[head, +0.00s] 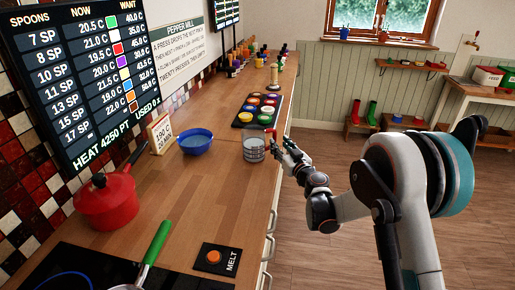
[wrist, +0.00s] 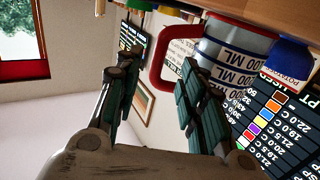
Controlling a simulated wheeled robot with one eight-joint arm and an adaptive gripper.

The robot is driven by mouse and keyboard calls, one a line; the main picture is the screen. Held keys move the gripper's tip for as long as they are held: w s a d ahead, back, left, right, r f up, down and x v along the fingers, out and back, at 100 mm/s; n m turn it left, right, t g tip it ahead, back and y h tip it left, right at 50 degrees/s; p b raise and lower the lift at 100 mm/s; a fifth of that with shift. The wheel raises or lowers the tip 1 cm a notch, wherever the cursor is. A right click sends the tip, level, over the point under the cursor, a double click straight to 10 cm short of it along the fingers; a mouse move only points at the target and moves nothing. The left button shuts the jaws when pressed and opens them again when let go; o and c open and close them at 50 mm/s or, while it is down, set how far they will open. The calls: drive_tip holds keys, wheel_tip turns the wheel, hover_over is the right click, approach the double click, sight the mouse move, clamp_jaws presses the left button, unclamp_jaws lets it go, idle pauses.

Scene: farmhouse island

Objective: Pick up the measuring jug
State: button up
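The measuring jug (head: 254,149) is a clear grey jug with a red handle, standing on the wooden counter near its right edge. In the wrist view, which is upside down, the jug (wrist: 237,50) shows ML markings, and its red handle (wrist: 160,75) faces my gripper. My gripper (head: 286,147) is just right of the jug, at about its height, on the handle side. In the wrist view my gripper (wrist: 160,62) has its two fingers apart, with the handle showing in and beyond the gap. I cannot tell whether a finger touches the handle.
A blue bowl (head: 195,142) stands left of the jug. A dark tray of coloured cups (head: 240,120) lies behind it. A red pot (head: 107,203), a small sign (head: 160,134) and a MELT button plate (head: 215,260) are on the counter. Wood between jug and plate is clear.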

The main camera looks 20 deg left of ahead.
sight(275, 138)
drive_tip(key=shift+b+x, duration=1.1)
drive_tip(key=shift+x, duration=1.95)
drive_tip(key=shift+w+d, duration=0.1)
clamp_jaws()
